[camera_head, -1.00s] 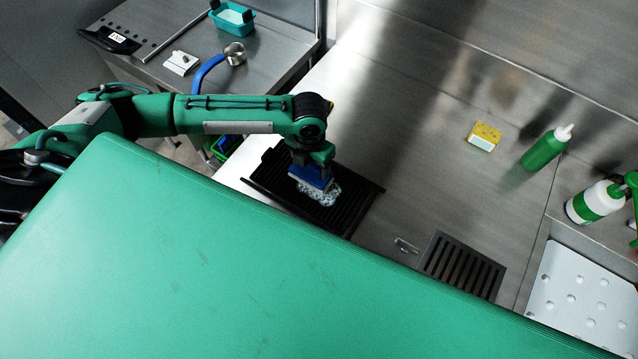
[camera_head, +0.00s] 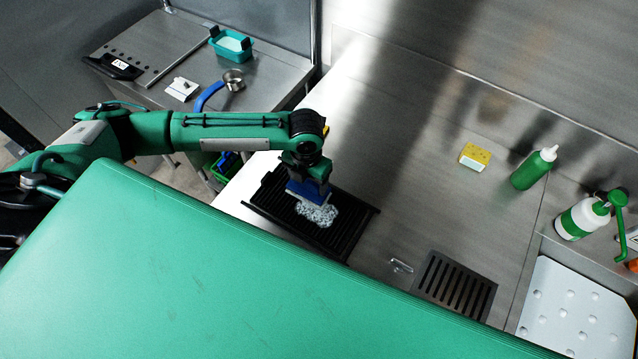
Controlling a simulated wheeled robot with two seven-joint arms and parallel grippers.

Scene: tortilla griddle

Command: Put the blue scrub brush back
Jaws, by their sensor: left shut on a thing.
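My left gripper (camera_head: 307,177) points down and is shut on the blue scrub brush (camera_head: 308,190). The brush hangs over a black ribbed tray (camera_head: 350,225), with a pale strip showing along its lower edge. A white speckled patch, like foam (camera_head: 317,214), lies on the tray just below the brush in the picture. I cannot tell whether the brush still touches the patch. The gripper partly hides the brush's top. My right gripper is not in view.
A yellow sponge (camera_head: 475,156), a green bottle (camera_head: 534,168) and a white-green spray bottle (camera_head: 582,217) stand right on the steel counter. A dark slotted grate (camera_head: 455,284) lies near front. A side table (camera_head: 150,100) holds a teal container (camera_head: 231,47). The middle counter is clear.

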